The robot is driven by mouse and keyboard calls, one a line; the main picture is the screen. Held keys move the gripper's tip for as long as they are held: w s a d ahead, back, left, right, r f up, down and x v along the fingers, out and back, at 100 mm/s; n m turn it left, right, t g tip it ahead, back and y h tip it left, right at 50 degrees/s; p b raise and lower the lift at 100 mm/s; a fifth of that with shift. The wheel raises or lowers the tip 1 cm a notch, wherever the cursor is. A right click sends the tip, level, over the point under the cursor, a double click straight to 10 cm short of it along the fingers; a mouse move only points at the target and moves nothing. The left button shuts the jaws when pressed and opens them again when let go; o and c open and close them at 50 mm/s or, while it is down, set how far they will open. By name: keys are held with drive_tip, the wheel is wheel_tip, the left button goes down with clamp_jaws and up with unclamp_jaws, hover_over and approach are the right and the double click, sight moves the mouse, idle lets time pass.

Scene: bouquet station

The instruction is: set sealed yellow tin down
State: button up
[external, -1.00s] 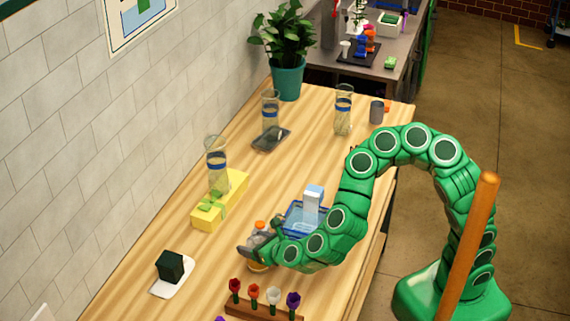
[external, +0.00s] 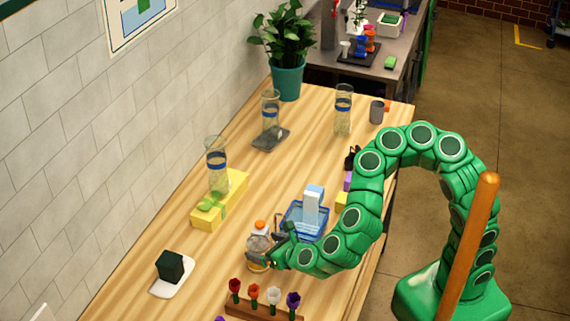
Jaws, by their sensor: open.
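A small round grey, glassy-looking container (external: 257,245) with a yellow-orange band at its foot stands upright on the wooden table. I take it for the sealed tin, but it is too small to be sure. My gripper (external: 272,244) is open just to its right, its fingers close beside it. I cannot tell whether they touch it.
A blue basket (external: 295,218) with a white-and-blue carton stands behind my gripper. A rack of several flowers (external: 250,308) is in front. A yellow box (external: 207,220) bearing a glass vase is at left. The table (external: 160,220) between wall and container has free room.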

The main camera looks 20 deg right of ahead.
drive_tip(key=v, duration=0.6)
drive_tip(key=shift+s+r, duration=0.15)
drive_tip(key=shift+s, duration=0.2)
drive_tip(key=shift+w+d, duration=0.1)
drive_tip(key=shift+d, duration=0.05)
